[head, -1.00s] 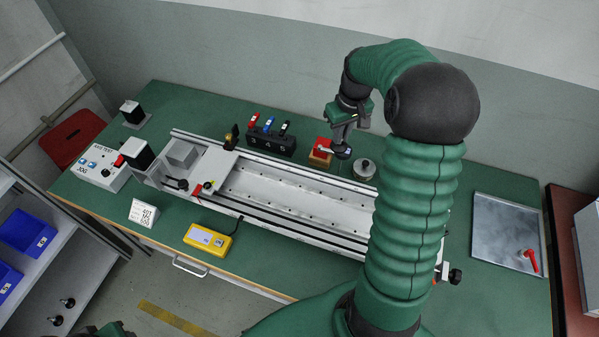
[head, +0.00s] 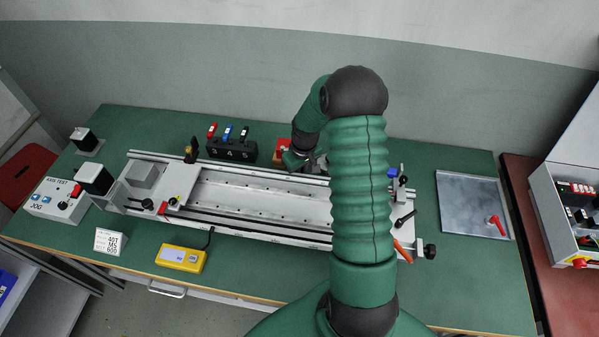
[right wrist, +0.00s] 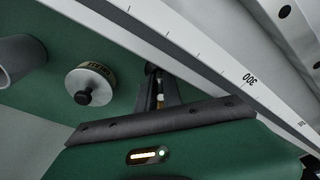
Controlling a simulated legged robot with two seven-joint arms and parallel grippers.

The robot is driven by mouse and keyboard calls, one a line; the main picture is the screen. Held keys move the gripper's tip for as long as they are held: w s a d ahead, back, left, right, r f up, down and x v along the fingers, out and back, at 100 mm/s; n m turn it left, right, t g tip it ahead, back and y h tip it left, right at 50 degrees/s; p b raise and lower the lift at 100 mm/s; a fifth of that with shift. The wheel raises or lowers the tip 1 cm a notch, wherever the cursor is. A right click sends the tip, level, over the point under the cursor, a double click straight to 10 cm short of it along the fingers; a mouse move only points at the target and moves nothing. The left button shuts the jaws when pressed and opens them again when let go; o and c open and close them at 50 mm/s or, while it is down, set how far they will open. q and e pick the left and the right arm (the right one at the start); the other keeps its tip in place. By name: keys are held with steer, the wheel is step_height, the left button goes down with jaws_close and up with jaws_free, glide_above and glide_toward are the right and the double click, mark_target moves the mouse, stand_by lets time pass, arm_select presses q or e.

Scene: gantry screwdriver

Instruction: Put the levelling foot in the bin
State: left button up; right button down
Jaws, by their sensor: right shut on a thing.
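My right gripper (head: 296,160) is at the back of the bench, low beside a red block (head: 281,147), with its tips mostly hidden by the wrist. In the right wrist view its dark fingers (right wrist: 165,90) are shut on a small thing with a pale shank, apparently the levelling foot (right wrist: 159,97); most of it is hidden. A blue bin (head: 6,284) is cut off at the lower left, below the bench. My left gripper is not in view.
A long rail unit (head: 255,198) fills the bench middle, with a scale edge in the wrist view. A black holder (head: 232,149), a yellow meter (head: 181,258) and a metal plate (head: 470,205) are around.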

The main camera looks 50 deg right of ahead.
steer(key=shift+a+f, duration=0.1)
steer(key=shift+a, duration=0.05)
steer(key=c, duration=1.8)
jaws_free()
steer(key=shift+o, duration=0.2)
steer(key=shift+d+f, duration=0.2)
steer(key=shift+d, duration=0.25)
steer(key=shift+a, duration=0.1)
